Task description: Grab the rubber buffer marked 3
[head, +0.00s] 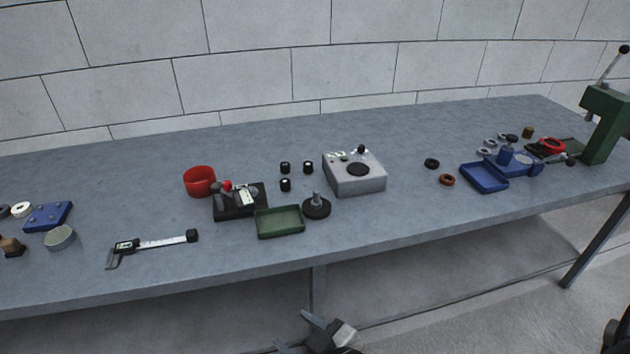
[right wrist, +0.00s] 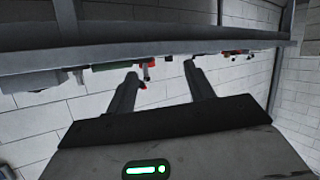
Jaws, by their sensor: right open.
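Three small black cylinders, which look like the rubber buffers, stand on the grey bench in the head view: one at back left (head: 285,167), one at back right (head: 308,167) and one in front (head: 285,185). Each shows a small pale mark, too small to read, so I cannot tell which is marked 3. My right gripper (head: 299,332) is at the bottom of the head view, in front of the bench and well apart from the buffers. In the right wrist view its two fingers (right wrist: 161,72) are spread and empty. My left gripper is not in view.
Around the buffers are a red cup (head: 200,182), a black fixture (head: 240,210), a green tray (head: 280,223), a dark disc with a post (head: 317,208) and a grey box (head: 354,175). A caliper (head: 150,243) lies left. The bench's front edge lies between gripper and buffers.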

